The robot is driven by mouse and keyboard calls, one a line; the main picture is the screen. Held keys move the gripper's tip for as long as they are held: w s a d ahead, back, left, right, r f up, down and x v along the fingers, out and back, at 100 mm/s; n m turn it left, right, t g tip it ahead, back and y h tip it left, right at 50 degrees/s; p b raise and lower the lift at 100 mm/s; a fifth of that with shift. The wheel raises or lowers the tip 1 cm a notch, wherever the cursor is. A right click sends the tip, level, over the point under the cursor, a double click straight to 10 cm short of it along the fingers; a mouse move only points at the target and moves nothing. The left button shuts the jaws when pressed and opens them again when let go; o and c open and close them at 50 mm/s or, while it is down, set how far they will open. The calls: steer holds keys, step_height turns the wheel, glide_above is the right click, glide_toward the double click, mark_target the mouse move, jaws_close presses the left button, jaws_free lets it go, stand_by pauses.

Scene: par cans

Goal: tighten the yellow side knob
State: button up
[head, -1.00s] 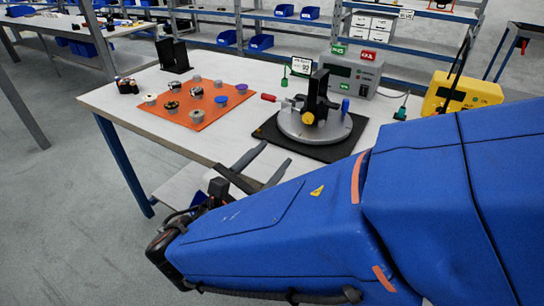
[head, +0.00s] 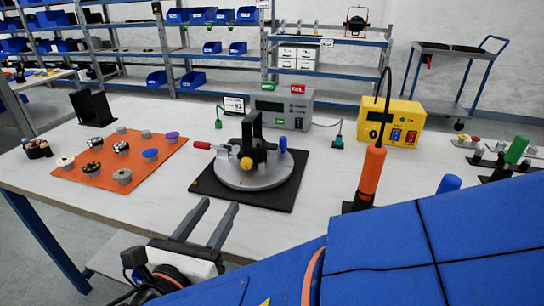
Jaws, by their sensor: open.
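The yellow side knob (head: 246,164) sits on the front left of a black upright bracket (head: 257,140). The bracket stands on a round grey turntable (head: 272,178) on a black mat (head: 277,201). A red-handled lever (head: 203,146) points left from the fixture, and a blue knob (head: 283,145) stands at its right. My gripper (head: 219,205) is open and empty. Its two grey fingers point up and right, near the table's front edge, in front of the mat and apart from the knob.
An orange mat (head: 108,188) with several small parts lies at the left. An orange screwdriver (head: 371,172) stands upright at the right. A yellow power box (head: 391,123) and a grey tester (head: 281,106) stand behind. Bare white table lies left of the black mat.

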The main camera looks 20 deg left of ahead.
mark_target(245, 165)
steer(key=w, duration=0.5)
steer(key=w+a, duration=0.1)
steer(key=w, duration=0.9)
steer(key=shift+a, duration=0.4)
steer(key=c, duration=1.1)
